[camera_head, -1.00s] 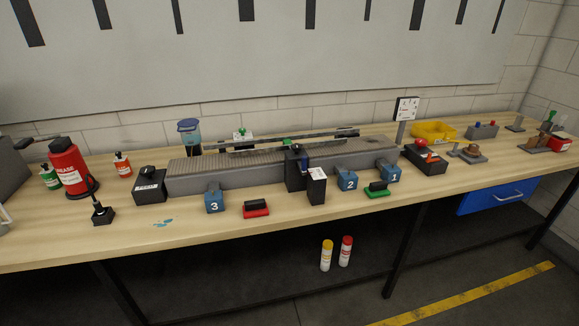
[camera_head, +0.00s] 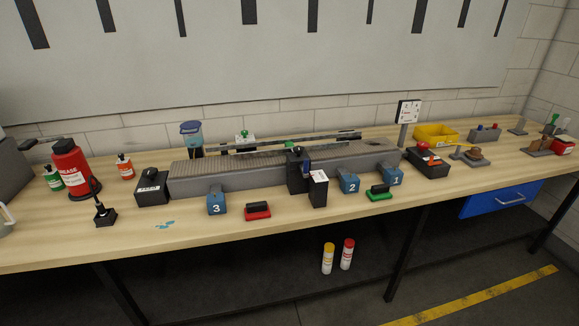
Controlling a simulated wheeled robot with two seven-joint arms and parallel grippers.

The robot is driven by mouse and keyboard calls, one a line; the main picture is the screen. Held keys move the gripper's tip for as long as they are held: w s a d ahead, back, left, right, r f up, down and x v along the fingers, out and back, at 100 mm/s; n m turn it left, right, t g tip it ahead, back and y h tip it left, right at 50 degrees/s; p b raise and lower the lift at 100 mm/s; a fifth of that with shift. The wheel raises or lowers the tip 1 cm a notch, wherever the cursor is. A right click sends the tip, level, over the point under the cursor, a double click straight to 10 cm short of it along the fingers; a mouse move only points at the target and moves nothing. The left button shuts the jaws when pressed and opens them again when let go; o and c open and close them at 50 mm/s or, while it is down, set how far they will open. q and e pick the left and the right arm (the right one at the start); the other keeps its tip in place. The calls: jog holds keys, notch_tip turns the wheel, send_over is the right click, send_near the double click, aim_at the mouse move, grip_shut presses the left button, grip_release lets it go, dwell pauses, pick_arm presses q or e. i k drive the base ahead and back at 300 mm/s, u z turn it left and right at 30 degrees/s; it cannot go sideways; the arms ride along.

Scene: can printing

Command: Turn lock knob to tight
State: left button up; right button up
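No lock knob is clearly readable at this size. A black box with a dark knob-like top and a white label (camera_head: 152,187) stands at the left end of the grey conveyor (camera_head: 230,181). Whether either carries the lock knob, and any tight mark, I cannot tell. Neither of my grippers is in view.
Blue numbered blocks (camera_head: 216,203), a red-based pad (camera_head: 257,211) and a green-based pad (camera_head: 380,193) line the conveyor's front. A red grease bottle (camera_head: 70,168) stands left. A yellow bin (camera_head: 436,135) stands right. The wooden bench (camera_head: 130,245) is bare along its front.

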aim_at(299, 150)
jog(key=k, duration=0.5)
jog(key=u, duration=0.9)
jog(key=i, duration=0.95)
jog(key=z, duration=2.15)
